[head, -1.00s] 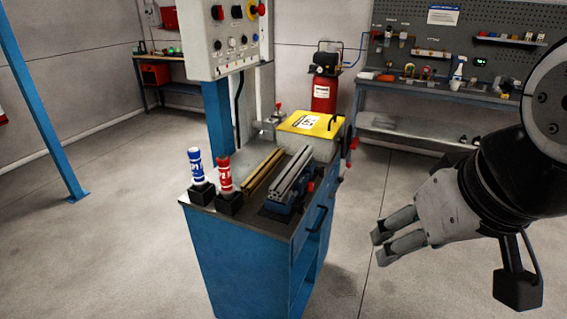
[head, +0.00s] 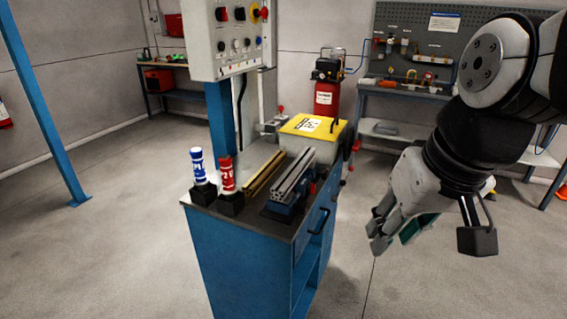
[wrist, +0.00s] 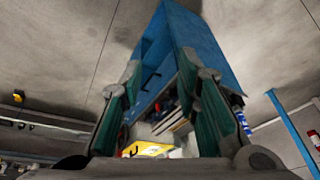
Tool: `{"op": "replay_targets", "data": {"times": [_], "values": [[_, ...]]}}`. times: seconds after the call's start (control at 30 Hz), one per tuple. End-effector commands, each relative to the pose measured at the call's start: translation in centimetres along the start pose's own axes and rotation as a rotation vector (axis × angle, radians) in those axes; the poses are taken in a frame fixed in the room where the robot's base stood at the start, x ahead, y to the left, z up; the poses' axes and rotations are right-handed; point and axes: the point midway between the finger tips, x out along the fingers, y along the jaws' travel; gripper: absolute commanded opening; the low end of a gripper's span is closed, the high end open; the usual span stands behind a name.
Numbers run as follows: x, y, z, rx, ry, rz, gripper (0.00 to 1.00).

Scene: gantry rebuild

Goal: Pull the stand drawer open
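The blue stand (head: 240,262) is in the middle of the head view, and its drawer (head: 303,258) is on the right side under the dark top. The drawer looks shut, with a black bar handle (head: 319,221) on its front. In the wrist view the stand (wrist: 212,48) appears upside down, with the handle (wrist: 151,80) between my fingers in the picture. My gripper (head: 384,232) is to the right of the handle, apart from it, with its fingers pointing down and left. The wrist view shows its green-padded fingers (wrist: 160,68) spread, with nothing held.
On the stand top are a blue marker can (head: 197,166), a red one (head: 226,175), metal profiles (head: 292,174) and a yellow-lidded box (head: 313,127). A control panel (head: 226,42) rises behind. Open floor lies right of the stand.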

Motion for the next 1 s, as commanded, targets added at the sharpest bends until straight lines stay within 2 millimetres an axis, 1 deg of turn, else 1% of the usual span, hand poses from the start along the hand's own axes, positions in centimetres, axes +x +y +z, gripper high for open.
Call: {"op": "replay_targets", "data": {"times": [0.03,0.27,0.47,0.5,0.57,0.6,0.67,0.7,0.77,0.8,0.87,1.0], "values": [[2.2,0.1,-1.5,0.015,-0.040,-0.020,0.30],[9.1,0.2,-7.0,0.067,-0.168,-0.160,0.30],[15.8,1.1,-11.6,0.128,-0.240,-0.321,0.30],[17.2,1.4,-12.5,0.141,-0.249,-0.357,0.30],[19.3,2.0,-13.8,0.164,-0.259,-0.413,0.30],[20.7,2.3,-14.6,0.180,-0.262,-0.451,0.30],[22.9,3.0,-15.8,0.205,-0.265,-0.510,0.30],[24.4,3.5,-16.6,0.223,-0.264,-0.550,0.30],[26.5,4.3,-17.7,0.251,-0.257,-0.610,0.30],[28.0,4.9,-18.4,0.272,-0.251,-0.652,0.30],[30.1,5.9,-19.5,0.302,-0.236,-0.715,0.30],[35.2,8.6,-21.7,0.383,-0.179,-0.860,0.30]]}}
